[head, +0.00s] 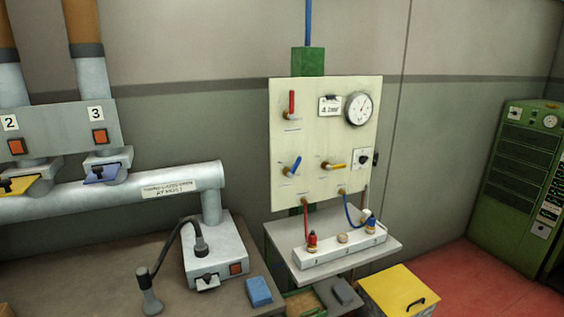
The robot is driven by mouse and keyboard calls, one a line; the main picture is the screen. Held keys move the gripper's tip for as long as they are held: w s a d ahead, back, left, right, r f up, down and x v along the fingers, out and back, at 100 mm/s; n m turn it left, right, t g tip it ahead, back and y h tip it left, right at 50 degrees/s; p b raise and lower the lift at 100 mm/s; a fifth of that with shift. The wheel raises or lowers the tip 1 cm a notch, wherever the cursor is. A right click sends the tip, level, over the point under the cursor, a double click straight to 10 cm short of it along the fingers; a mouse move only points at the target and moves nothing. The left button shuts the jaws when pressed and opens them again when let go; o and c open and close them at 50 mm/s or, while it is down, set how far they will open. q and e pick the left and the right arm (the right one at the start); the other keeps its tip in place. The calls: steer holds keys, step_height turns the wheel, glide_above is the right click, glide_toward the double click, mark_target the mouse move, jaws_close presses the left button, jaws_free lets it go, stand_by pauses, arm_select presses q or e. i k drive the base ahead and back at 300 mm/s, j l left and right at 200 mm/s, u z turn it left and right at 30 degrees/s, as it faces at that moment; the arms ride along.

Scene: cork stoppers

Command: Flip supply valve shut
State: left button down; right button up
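A cream panel (320,133) on the wall carries several valves and a round gauge (359,109). The valve with the red lever (292,103) is at the upper left, its lever upright. The valve with the blue lever (293,165) is at the lower left, its lever tilted up to the right. The valve with the yellow lever (335,165) is to its right, its lever about level. The small labels are too small to read, so I cannot tell which is the supply valve. Neither of my grippers is in view.
A shelf (382,252) below the panel holds a white block (330,254) with red (312,241) and blue (371,225) hose fittings. A yellow box (399,289) stands below it. A bench (110,262) with a grey pipe (130,193) is at left, a green cabinet (515,195) at right.

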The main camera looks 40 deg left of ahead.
mark_target(295, 167)
steer(key=i+l+u, duration=0.3)
steer(key=u, duration=0.15)
steer(key=i+l+u, duration=0.45)
steer(key=k, duration=0.1)
